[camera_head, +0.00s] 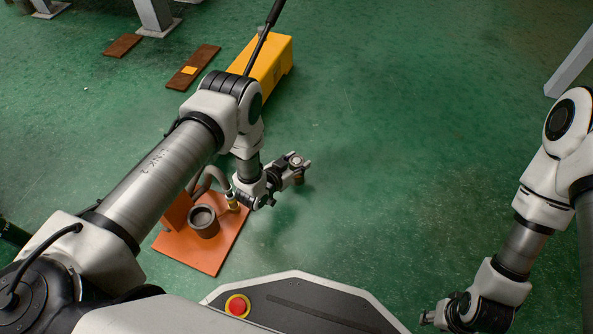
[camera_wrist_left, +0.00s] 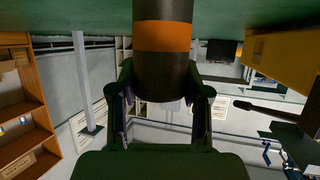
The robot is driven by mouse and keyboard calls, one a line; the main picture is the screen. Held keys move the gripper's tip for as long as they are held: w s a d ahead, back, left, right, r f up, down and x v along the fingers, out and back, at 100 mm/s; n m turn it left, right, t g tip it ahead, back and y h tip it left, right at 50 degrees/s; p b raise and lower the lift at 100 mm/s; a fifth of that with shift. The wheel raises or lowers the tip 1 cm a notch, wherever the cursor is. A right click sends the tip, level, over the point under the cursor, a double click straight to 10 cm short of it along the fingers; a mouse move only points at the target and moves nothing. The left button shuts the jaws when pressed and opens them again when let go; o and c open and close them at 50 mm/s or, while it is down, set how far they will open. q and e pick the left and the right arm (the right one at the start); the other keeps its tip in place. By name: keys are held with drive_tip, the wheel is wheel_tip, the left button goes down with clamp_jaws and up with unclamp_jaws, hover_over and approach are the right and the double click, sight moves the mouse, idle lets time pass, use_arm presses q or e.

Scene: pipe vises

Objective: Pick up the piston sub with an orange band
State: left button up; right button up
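The piston sub (camera_wrist_left: 163,75) is a dark cylinder with an orange band (camera_wrist_left: 162,36). In the left wrist view it fills the space between the fingers of my left gripper (camera_wrist_left: 163,88), which appear closed against its two sides. One end of it is cut off by the top of that view. In the head view a small brownish part of it (camera_head: 299,179) shows below my left gripper (camera_head: 303,167), above the green floor; most of it is hidden by the gripper. My right gripper (camera_head: 427,318) is at the bottom right, and its fingers are too small to judge.
An orange plate (camera_head: 203,258) with a grey round socket (camera_head: 203,222) and a yellow-banded hose fitting (camera_head: 232,201) lies left of my left gripper. A yellow box (camera_head: 268,66) stands behind my left arm. Brown boards (camera_head: 194,67) lie farther left. The floor centre is clear.

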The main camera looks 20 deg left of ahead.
use_arm(q)
clamp_jaws()
drive_tip(key=shift+r, duration=0.15)
